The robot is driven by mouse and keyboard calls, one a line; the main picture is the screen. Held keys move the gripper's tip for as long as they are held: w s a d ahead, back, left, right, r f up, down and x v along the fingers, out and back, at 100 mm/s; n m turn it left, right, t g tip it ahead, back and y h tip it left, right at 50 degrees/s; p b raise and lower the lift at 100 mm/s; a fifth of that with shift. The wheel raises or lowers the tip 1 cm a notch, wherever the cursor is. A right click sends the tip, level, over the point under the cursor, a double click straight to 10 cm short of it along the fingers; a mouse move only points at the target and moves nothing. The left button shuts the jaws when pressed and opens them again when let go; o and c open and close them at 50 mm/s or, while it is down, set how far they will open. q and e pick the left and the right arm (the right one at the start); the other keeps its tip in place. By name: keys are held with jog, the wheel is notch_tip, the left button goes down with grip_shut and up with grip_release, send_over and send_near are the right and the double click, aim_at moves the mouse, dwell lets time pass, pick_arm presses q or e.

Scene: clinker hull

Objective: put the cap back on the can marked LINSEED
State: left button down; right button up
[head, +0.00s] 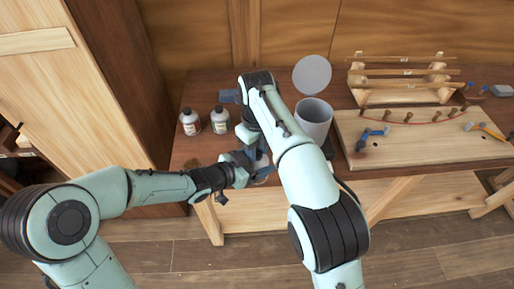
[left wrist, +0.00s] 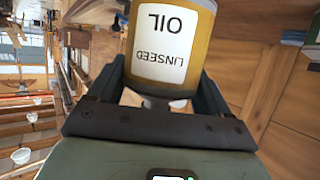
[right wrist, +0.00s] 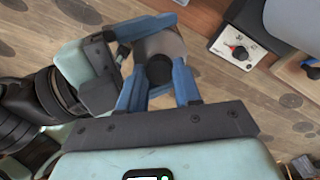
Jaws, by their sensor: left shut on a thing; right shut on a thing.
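The can marked LINSEED (left wrist: 172,45) is ochre with a white label and appears upside down in the left wrist view. My left gripper (left wrist: 160,90) is shut on its body. In the head view, my left gripper (head: 246,166) holds it near the bench's front edge, mostly hidden by my arms. My right gripper (right wrist: 158,92) is shut on a dark round cap (right wrist: 160,70). The cap is over the can's grey top (right wrist: 160,45) in the right wrist view. I cannot tell whether cap and can touch. My right gripper (head: 258,150) is close to the left one.
Two capped bottles (head: 190,122) (head: 220,121) stand on the bench at the left. A pale pot (head: 313,120) with a raised round lid (head: 312,74) stands right of my right arm. A wooden board (head: 425,140) with tools and a rack (head: 400,80) fill the right side.

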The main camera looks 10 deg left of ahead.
jog(key=m, duration=0.4)
jog(key=o, duration=1)
jog(key=shift+s+a, duration=0.1)
jog(key=shift+a, duration=0.05)
jog(key=shift+r, duration=2.3)
